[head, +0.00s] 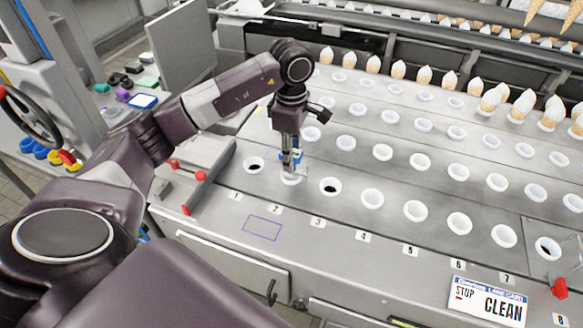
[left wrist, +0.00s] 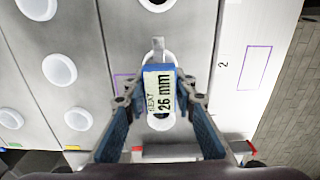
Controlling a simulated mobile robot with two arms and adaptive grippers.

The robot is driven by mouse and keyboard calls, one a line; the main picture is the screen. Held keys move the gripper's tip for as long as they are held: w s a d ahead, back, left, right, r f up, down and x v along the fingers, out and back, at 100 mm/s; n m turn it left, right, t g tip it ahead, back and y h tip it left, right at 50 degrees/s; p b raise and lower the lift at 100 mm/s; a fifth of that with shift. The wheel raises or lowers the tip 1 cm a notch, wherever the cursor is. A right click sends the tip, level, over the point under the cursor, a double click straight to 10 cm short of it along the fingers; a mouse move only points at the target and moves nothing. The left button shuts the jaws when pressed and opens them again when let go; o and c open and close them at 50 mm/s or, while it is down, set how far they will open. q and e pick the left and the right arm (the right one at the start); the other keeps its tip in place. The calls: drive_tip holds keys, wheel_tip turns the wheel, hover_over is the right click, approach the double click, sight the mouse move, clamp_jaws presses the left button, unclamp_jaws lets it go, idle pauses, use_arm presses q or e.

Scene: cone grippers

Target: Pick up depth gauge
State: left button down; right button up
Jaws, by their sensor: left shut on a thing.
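The depth gauge (left wrist: 160,90) is a blue block with a white label reading "26 mm", and a grey metal piece shows at its top end in the left wrist view. My left gripper (left wrist: 160,102) is shut on it, with one finger on each side. In the head view my left gripper (head: 290,166) points down over the second position of the front row. The blue of the gauge (head: 291,157) shows between its fingers. A white ring shows just below and behind the gauge; whether they touch is hard to tell. My right gripper is not in view.
Dark-centred white-ringed holes (head: 330,188) lie either side of my gripper. Rows of white cups (head: 415,210) and ice cream cones (head: 424,75) fill the sloped metal deck. A purple outlined rectangle (head: 262,228) is empty in front. A red-ended bar (head: 187,209) stands at left; a CLEAN sign (head: 490,303) is front right.

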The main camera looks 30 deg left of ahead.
use_arm(q)
drive_tip(key=shift+r, duration=0.1)
drive_tip(key=shift+w+r, duration=0.1)
drive_tip(key=shift+r, duration=0.35)
wheel_tip(320, 180, up, 7)
drive_tip(key=shift+f+b, duration=0.2)
drive_tip(key=shift+b, duration=0.6)
wheel_tip(320, 180, up, 12)
drive_tip(key=p, duration=0.1)
drive_tip(key=shift+r+p, duration=0.2)
drive_tip(key=shift+p, duration=0.2)
